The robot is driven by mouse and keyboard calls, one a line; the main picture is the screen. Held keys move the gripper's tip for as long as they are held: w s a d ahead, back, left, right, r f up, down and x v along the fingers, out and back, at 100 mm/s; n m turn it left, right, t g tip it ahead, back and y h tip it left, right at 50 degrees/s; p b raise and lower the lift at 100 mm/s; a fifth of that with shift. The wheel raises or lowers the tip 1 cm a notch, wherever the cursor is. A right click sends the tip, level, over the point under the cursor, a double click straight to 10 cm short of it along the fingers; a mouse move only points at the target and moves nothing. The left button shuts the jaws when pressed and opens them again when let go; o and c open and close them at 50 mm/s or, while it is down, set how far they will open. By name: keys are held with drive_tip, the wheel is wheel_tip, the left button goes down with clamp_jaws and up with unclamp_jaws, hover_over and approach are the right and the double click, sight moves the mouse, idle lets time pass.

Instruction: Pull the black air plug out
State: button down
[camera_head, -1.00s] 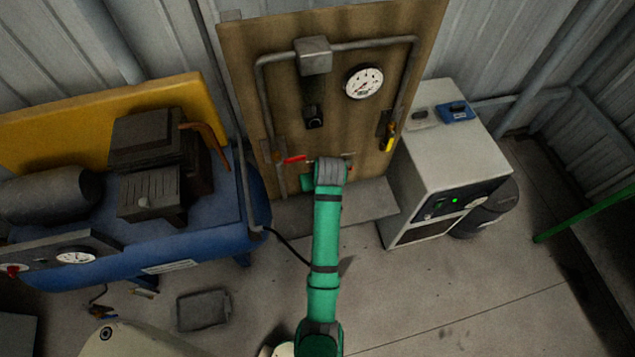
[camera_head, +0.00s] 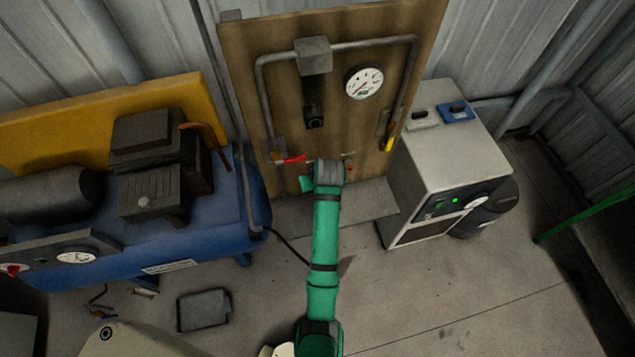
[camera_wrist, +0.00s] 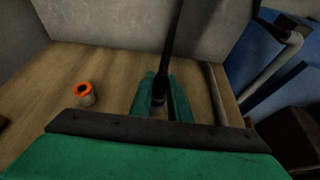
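The black air plug (camera_wrist: 158,98) with its black hose (camera_wrist: 171,45) shows in the middle of the wrist view, in front of the wooden board (camera_wrist: 58,113). My gripper (camera_wrist: 163,92) has its green fingers close on both sides of the plug, with no clear gap. Whether the plug is still seated is hidden by the fingers and hose. In the head view my gripper (camera_head: 307,184) is low at the board (camera_head: 275,95). The plug is hidden there behind my wrist.
An orange-ringed fitting (camera_wrist: 84,92) stands beside my fingers. A red-handled valve (camera_head: 292,159) is just above my gripper. The blue compressor (camera_head: 208,225) stands left, a grey cabinet (camera_head: 450,160) right. A black hose (camera_head: 288,246) runs low behind my arm. Open floor lies right of my arm.

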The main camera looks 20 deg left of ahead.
drive_tip(key=shift+s+d, duration=0.1)
drive_tip(key=shift+s, duration=0.05)
drive_tip(key=shift+s+d, duration=0.6)
drive_tip(key=shift+s, duration=0.3)
drive_tip(key=shift+s+d, duration=0.6)
drive_tip(key=shift+s, duration=0.3)
